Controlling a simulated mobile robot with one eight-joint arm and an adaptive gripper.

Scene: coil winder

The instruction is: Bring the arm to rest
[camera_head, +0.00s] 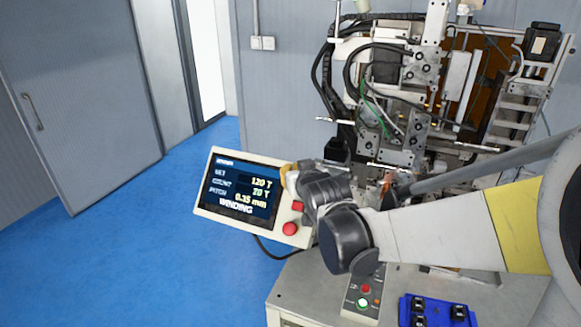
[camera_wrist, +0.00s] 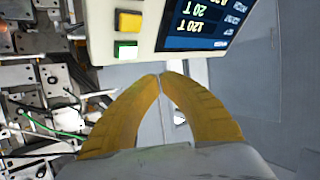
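My gripper (camera_wrist: 160,76) has two yellow fingers that curve together and meet at the tips, with nothing between them. In the head view it (camera_head: 287,180) shows as a bit of yellow beside the right edge of the control panel, mostly hidden by my wrist. The control panel (camera_head: 204,207) has a lit screen reading SET 120 T, COUNT 20 T, PITCH 0.35 mm and WINDING. It also shows upside down in the wrist view (camera_wrist: 104,38), beyond the fingertips, with a yellow and a green button. My arm reaches in from the right of the head view.
The coil winder (camera_head: 412,130) stands behind my arm, with cables and brackets. A small button box (camera_head: 360,290) with a lit green button and a blue tray (camera_head: 408,312) with black parts sit on the worktable (camera_head: 305,285). Blue floor (camera_head: 130,250) at left is clear.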

